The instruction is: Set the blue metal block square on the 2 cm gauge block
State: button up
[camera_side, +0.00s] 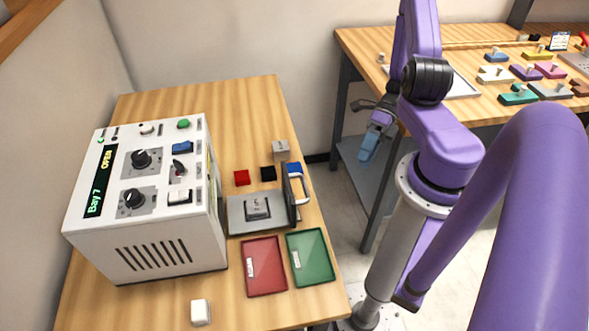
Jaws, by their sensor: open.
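The blue metal block (294,168) is at the right side of the near bench, just behind the upright dark door panel, which may hide part of it. A grey block (258,206) with a small dark mark sits on the marker's flat grey bed. Another grey block (281,149) stands farther back on the wood; I cannot read which is the 2 cm gauge. My gripper (369,146), with bluish fingers, hangs over the gap between the benches, right of the blue block and apart from it. It is open, and I see nothing held.
The white marker (140,225) reads "Bay 7 OPEN". Its door panel (287,193) with a pale handle stands beside the bed. Red (241,177) and black (268,173) blocks lie behind. Red (276,288) and green (321,277) trays lie in front. A white block (200,311) lies near the front.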

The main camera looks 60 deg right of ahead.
jog(key=n+g+h, duration=0.1)
jog(key=n+g, duration=0.1)
jog(key=n, duration=0.5)
notch_tip(320, 180, up, 4)
jog(key=m+t+h, duration=0.2)
jog(key=m+h, duration=0.8)
jog(key=m, duration=0.8)
send_over(294, 167)
jog(key=shift+s+d+r, duration=0.15)
jog(key=shift+s+d, duration=0.15)
jog(key=shift+d, duration=0.15)
jog(key=shift+w+a+r+n, duration=0.1)
jog(key=shift+w+a+n, duration=0.1)
jog(key=shift+a+n, duration=0.4)
jog(key=shift+d+f, duration=0.2)
jog(key=shift+f, duration=0.85)
jog(key=shift+w+f, duration=0.1)
jog(key=shift+f, duration=0.5)
